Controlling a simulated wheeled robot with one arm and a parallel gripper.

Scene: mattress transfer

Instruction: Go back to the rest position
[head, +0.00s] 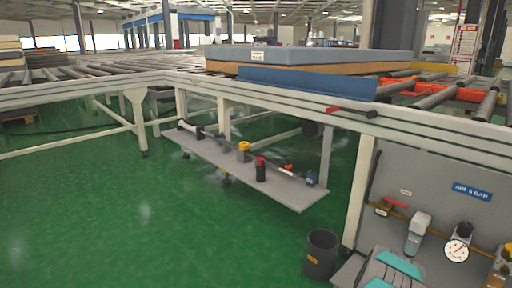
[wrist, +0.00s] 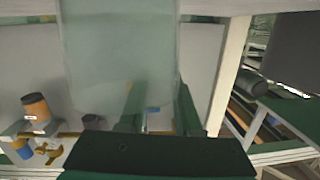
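My gripper (wrist: 158,100) shows in the wrist view with its two dark green fingers apart and nothing seen between them. A pale panel fills the view beyond the fingers. In the head view the gripper is not seen; only a grey and teal part of my own arm shows at the bottom right. A mattress (head: 312,56) with a blue-grey top and an orange-brown lower layer lies on the roller conveyor at the upper middle, well apart from that arm part.
The roller conveyor (head: 60,95) stands on pale legs. A grey shelf (head: 222,160) below it holds several small items. A dark bin (head: 321,252) stands on the green floor (head: 110,215). A grey panel (head: 430,165) with a gauge is at right. Floor at left is clear.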

